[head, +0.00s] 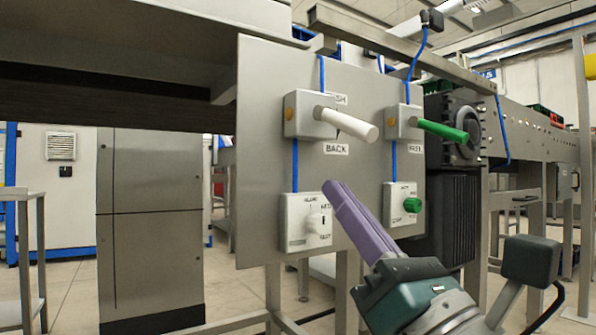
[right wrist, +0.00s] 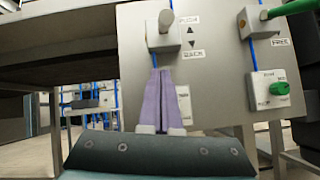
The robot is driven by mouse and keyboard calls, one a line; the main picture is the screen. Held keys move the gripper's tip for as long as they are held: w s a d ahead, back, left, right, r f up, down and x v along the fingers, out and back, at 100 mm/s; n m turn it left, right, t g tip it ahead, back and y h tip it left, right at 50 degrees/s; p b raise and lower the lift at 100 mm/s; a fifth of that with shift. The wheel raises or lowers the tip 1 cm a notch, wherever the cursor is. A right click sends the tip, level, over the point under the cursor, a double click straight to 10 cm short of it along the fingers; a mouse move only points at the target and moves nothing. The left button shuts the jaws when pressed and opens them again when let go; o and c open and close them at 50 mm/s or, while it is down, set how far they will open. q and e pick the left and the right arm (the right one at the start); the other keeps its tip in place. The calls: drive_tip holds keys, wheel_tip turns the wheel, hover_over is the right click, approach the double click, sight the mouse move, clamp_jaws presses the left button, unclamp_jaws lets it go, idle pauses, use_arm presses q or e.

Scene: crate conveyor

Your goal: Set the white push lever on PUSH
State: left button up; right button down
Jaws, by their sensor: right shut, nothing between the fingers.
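The white push lever (head: 347,125) sticks out from its grey box on the grey panel, toward me and to the right, tipped slightly down. The PUSH label is above it, partly covered, and the BACK label (head: 336,148) is below. In the right wrist view the white lever (right wrist: 165,21) is seen from below, left of the labels and arrows. I cannot tell which setting it stands at. My right gripper (head: 331,186), with purple fingers, is shut and empty below the lever, apart from it in the head view. Its fingertips (right wrist: 160,71) point up toward the lever box. My left gripper is not in view.
A green lever (head: 442,130) marked FREE sits to the right on the same panel (head: 260,170). Below are a white rotary switch (head: 316,222) and a green knob (head: 411,205). A metal bar (head: 390,45) runs above. A dark motor (head: 455,195) stands right of the panel.

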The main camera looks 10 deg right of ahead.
drive_tip(key=r, duration=0.1)
drive_tip(key=d+r, duration=0.1)
drive_tip(key=s+r, duration=0.1)
drive_tip(key=r, duration=0.1)
drive_tip(key=shift+d+p, duration=0.15)
drive_tip(key=shift+p, duration=0.25)
drive_tip(key=shift+w, duration=0.15)
